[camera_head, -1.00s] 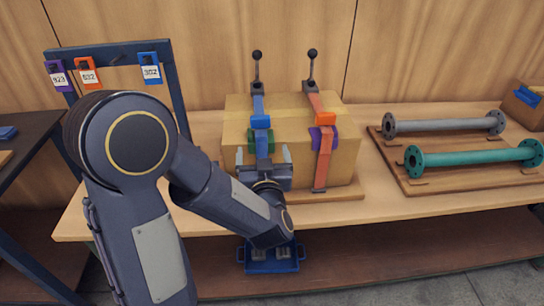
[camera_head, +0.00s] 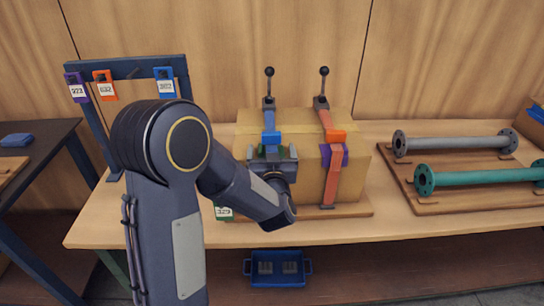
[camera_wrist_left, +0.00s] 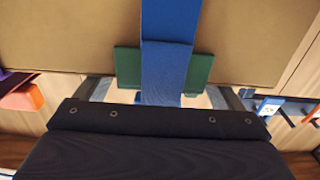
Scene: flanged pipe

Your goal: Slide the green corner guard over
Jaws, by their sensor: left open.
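The green corner guard (camera_wrist_left: 128,68) lies under the blue strap (camera_wrist_left: 168,70) on the front of the cardboard box (camera_head: 250,127), its two ends showing either side of the strap in the left wrist view. In the head view my left gripper (camera_head: 272,153) mostly hides it. My left gripper is open, with one finger on each side of the guard; contact cannot be told. An orange strap (camera_head: 332,182) crosses the box to the right, over a purple corner guard (camera_head: 345,155). My right gripper is not in view.
A rack (camera_head: 125,68) with purple, orange and blue tags stands at the left. Grey (camera_head: 455,143) and green (camera_head: 480,177) flanged pipes lie on a board at right. A blue tray (camera_head: 278,268) sits below.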

